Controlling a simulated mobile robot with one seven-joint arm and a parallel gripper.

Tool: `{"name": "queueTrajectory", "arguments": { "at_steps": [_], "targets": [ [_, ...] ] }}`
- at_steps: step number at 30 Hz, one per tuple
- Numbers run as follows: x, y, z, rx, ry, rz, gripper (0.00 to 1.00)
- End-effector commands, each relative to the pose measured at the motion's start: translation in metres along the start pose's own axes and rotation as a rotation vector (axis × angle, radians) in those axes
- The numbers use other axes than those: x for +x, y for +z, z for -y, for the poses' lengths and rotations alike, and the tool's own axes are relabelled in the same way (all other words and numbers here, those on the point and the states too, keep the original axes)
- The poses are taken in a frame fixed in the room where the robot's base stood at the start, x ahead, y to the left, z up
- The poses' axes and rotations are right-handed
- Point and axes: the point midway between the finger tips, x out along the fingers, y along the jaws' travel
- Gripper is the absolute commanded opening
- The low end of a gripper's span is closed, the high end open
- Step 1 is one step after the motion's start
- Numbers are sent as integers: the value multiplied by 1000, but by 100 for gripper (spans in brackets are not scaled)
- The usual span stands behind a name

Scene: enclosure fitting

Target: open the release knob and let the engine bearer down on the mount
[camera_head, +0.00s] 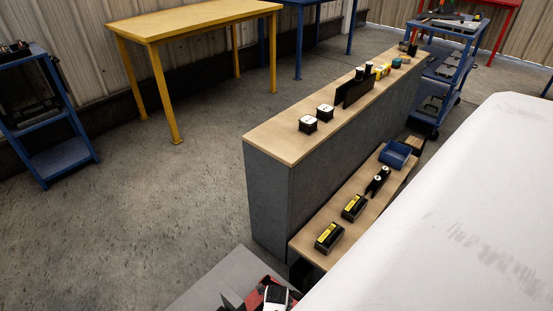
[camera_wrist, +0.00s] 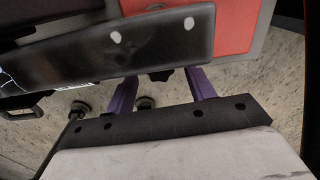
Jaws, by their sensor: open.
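My gripper (camera_wrist: 163,88) shows in the wrist view with its two purple fingers apart and nothing visibly held between them. A dark lobed knob (camera_wrist: 160,75) lies between the fingertips in the picture, partly hidden under a black bar; I cannot tell whether the fingers touch it. The black bar (camera_wrist: 150,42), with two pale spots, crosses the upper part of the wrist view. A red panel (camera_wrist: 232,28) lies behind it. I cannot tell for certain which part is the engine bearer or its mount. In the head view, a red part (camera_head: 238,300) shows only at the bottom edge.
Two dark round feet or knobs (camera_wrist: 80,108) show below the bar. A long wood-topped counter (camera_head: 275,140) carries small boxes; a lower shelf (camera_head: 310,247) holds yellow-labelled blocks and a blue bin (camera_head: 395,154). A yellow table (camera_head: 190,20) stands behind.

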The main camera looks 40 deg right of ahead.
Motion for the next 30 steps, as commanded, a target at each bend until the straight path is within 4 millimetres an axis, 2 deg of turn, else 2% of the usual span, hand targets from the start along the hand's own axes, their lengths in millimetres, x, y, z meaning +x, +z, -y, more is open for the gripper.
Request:
{"name": "queueTrajectory", "arguments": {
  "at_steps": [9,15,21,30],
  "targets": [
    [-70,0,0,-1,-3,3,54],
    [-108,0,0,-1,-3,2,54],
    [-126,0,0,-1,-1,1,54],
    [-129,0,0,0,0,0,54]
  ]
}}
